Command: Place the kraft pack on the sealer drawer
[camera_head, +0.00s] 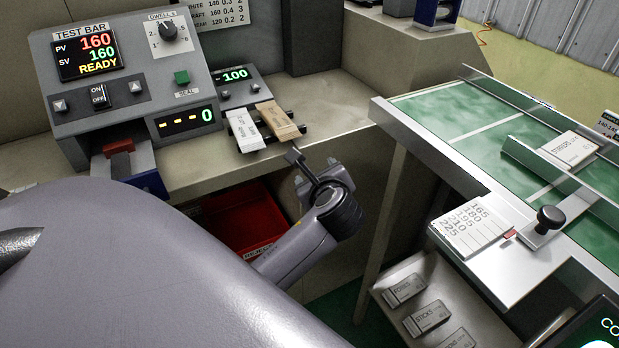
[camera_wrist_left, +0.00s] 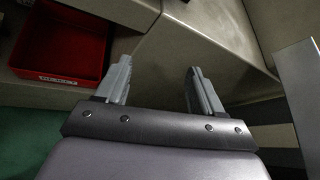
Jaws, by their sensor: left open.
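The kraft pack (camera_head: 279,120), a flat brown packet, lies beside a white pack (camera_head: 245,131) at the front of the sealer. Both appear to rest on the dark sealer drawer (camera_head: 291,133), which is mostly hidden beneath them. My left gripper (camera_head: 314,168) is open and empty, just in front of and below the drawer's right end, apart from the kraft pack. In the left wrist view its two fingers (camera_wrist_left: 158,82) stand wide apart with nothing between them; neither pack shows there. My right gripper is not in view.
The sealer (camera_head: 136,72) with its displays stands at the back left. A red bin (camera_head: 240,222) sits below the bench, also in the left wrist view (camera_wrist_left: 62,45). A green-topped table (camera_head: 455,110) with a metal rail is on the right. Several packs lie on a low shelf (camera_head: 385,305).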

